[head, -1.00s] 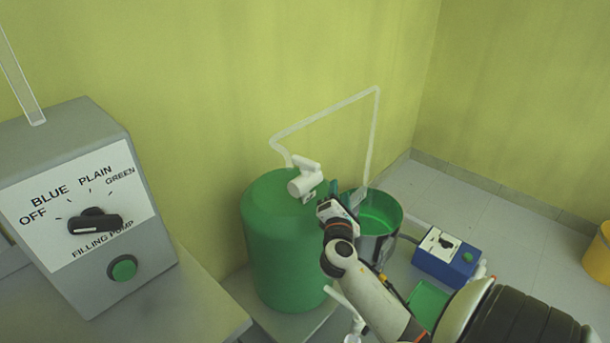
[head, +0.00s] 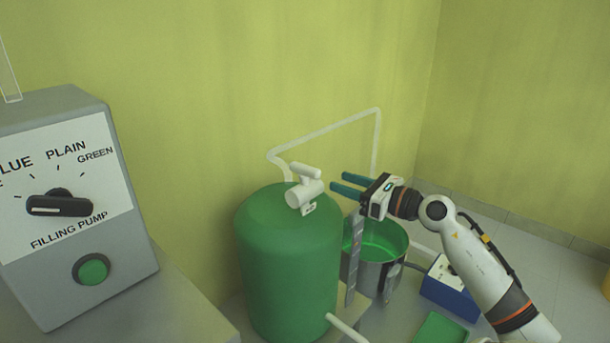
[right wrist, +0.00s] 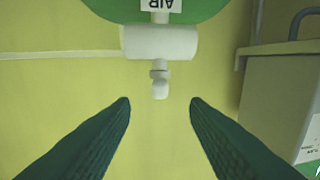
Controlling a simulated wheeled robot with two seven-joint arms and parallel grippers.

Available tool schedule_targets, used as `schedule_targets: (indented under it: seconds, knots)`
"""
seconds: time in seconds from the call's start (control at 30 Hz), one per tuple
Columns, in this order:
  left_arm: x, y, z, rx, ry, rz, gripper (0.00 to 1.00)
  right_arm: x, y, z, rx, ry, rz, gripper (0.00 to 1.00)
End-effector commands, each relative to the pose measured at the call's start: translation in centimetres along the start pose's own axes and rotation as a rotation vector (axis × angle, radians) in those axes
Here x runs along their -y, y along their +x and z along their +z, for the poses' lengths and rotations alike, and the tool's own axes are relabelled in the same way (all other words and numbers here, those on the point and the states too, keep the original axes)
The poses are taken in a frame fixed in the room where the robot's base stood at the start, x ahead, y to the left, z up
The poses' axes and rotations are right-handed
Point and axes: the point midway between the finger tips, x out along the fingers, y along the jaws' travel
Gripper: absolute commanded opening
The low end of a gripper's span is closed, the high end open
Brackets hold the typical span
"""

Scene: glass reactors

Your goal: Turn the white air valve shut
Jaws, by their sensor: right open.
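The white air valve (head: 303,194) sits on top of the green tank (head: 288,265), with a short white handle (head: 305,171) above its body. The right wrist view shows the valve body (right wrist: 160,42) below an upside-down AIR label (right wrist: 161,4), with a narrow stub (right wrist: 160,82) toward me. My right gripper (head: 338,184) is open and empty, just right of the valve, its fingers pointing left at it. In the wrist view the fingertips (right wrist: 160,101) lie either side of the stub's line, apart from it. My left gripper is not in view.
A steel pot with green inside (head: 378,240) stands right of the tank, below my gripper. A blue box (head: 446,285) is farther right. A clear tube (head: 325,131) rises behind the valve. The grey filling pump box (head: 65,205) is at left.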

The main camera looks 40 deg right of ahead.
Motion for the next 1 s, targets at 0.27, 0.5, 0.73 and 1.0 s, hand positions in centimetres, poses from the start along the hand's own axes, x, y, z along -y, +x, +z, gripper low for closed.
schedule_targets:
  seconds: [0.27, 0.5, 0.73, 1.0]
  knots:
    - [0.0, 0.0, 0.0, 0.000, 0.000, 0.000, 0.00, 0.0, 4.8, -0.2, -0.003, -0.002, -0.001, 0.42]
    - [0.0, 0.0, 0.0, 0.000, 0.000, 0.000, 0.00, -0.1, 9.0, -0.2, -0.005, -0.001, 0.002, 0.42]
    - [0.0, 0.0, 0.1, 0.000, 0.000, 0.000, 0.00, -0.1, 11.0, -0.1, -0.004, 0.001, 0.002, 0.42]
    - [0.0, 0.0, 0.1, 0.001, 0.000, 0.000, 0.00, 0.0, 11.5, -0.1, -0.002, 0.001, 0.002, 0.42]
